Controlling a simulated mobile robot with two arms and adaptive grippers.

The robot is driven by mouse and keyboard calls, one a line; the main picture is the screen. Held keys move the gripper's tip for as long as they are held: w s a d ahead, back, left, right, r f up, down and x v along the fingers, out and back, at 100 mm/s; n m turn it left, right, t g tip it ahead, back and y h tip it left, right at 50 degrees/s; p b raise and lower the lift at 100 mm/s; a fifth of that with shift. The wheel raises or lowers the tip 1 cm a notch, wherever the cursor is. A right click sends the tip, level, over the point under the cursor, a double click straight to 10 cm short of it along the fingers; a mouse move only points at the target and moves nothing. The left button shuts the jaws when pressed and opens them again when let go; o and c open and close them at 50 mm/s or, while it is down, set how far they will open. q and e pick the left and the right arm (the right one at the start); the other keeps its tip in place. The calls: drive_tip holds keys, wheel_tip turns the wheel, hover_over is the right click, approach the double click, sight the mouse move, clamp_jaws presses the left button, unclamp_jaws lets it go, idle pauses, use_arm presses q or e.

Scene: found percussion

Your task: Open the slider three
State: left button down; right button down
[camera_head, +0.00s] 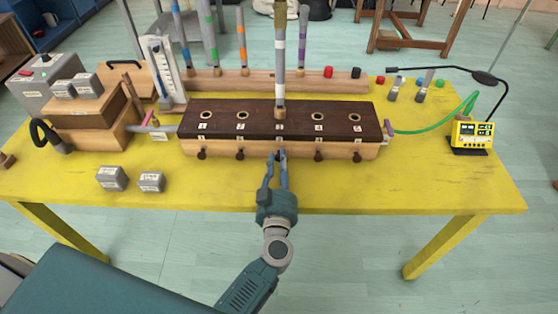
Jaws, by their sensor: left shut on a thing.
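A long wooden box with a dark top (260,118) stands on the yellow table, with a row of holes numbered along its top and a row of dark slider knobs along its front edge. A grey tube with coloured bands (280,80) stands upright at the middle hole, number three. My left gripper (277,157) reaches up from below to the front of the box, in line with that hole. It is shut on the knob of slider three, which its fingers mostly hide. The neighbouring knobs (239,155) and (317,156) stand clear of it. My right gripper is not in view.
Grey blocks (112,178) lie left of my gripper. Wooden boxes (90,112) stand at the left, a yellow meter (472,135) with a green hose at the right. More banded tubes (241,40) stand in a rack behind. The table front right is clear.

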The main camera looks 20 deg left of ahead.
use_arm(q)
drive_tip(key=shift+r+p+v, duration=0.2)
drive_tip(key=shift+p+v, duration=0.55)
drive_tip(key=shift+v, duration=0.45)
drive_tip(key=shift+s, duration=0.25)
drive_tip(key=shift+w, duration=0.1)
drive_tip(key=c, duration=1.6)
unclamp_jaws()
drive_tip(key=shift+f, duration=0.15)
drive_tip(key=v, duration=1.2)
